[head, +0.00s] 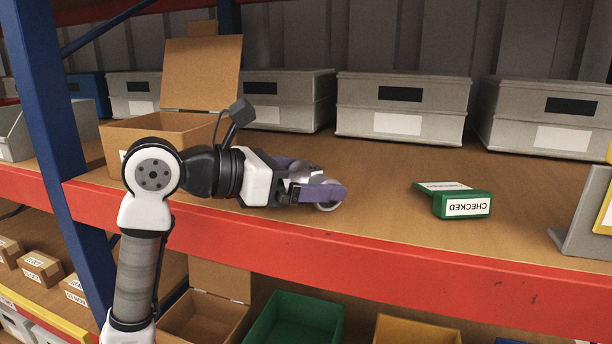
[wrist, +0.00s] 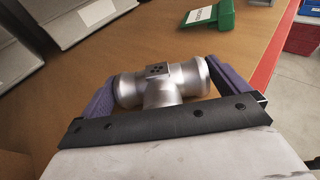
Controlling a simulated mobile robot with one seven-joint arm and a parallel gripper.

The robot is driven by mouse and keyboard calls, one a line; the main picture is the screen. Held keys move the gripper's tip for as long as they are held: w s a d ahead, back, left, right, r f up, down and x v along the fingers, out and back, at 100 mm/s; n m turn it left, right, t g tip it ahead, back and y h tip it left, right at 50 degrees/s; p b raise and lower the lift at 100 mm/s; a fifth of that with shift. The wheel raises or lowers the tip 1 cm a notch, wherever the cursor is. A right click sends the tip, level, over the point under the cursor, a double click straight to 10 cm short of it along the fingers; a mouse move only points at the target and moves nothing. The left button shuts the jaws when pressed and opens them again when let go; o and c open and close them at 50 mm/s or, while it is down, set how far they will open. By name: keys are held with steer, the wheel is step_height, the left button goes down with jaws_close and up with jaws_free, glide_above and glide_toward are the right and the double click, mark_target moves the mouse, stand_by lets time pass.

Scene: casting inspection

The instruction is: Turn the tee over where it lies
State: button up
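The tee (wrist: 160,85) is a shiny silver pipe fitting. In the wrist view its run lies crosswise between my two purple fingers, and its branch points back toward my gripper's palm. A small pad with dark dots shows on its upper side. My gripper (head: 308,178) is shut on the tee, a finger at each end of the run. In the head view the tee (head: 328,207) is partly hidden behind the near finger, low over the shelf board by the front edge. I cannot tell whether it touches the board.
A green stand (head: 462,204) labelled CHECKED is to the right, with bare board between. Grey lidded boxes (head: 400,108) line the back. An open cardboard box (head: 165,135) stands behind my arm. A grey bracket (head: 585,215) is at far right. The red beam (head: 400,262) edges the shelf.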

steer(key=b+v, duration=0.3)
steer(key=v, duration=1.1)
steer(key=shift+d+r, duration=0.1)
